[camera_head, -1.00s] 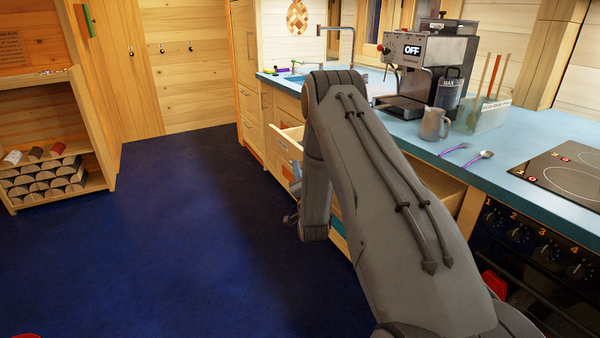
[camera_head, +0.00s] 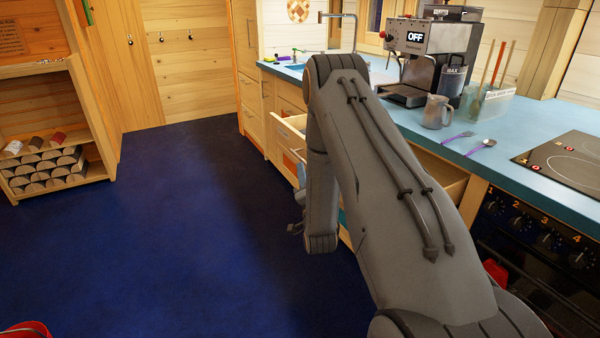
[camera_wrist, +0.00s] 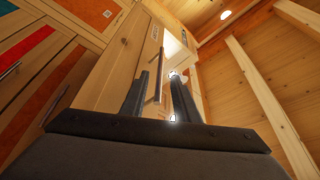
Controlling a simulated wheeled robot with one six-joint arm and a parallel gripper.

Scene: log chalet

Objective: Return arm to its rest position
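My arm (camera_head: 390,190) is dark grey and bent, reaching up and forward in the head view, with its forearm hanging down beside the counter front. My gripper (camera_wrist: 158,75) shows in the wrist view with two dark fingers spread apart and a clear gap between them. No held object is visible between the fingers. Wooden cabinet fronts and a long bar handle show beyond them. In the head view my gripper is mostly hidden behind the forearm.
An open drawer (camera_head: 289,137) juts from the counter (camera_head: 540,120) beside my forearm. A coffee machine (camera_head: 428,58), metal jug (camera_head: 436,112), fork (camera_head: 458,137) and spoon (camera_head: 482,146) are on the counter. Blue floor (camera_head: 160,240) is clear to the left. A red object (camera_head: 25,329) is at lower left.

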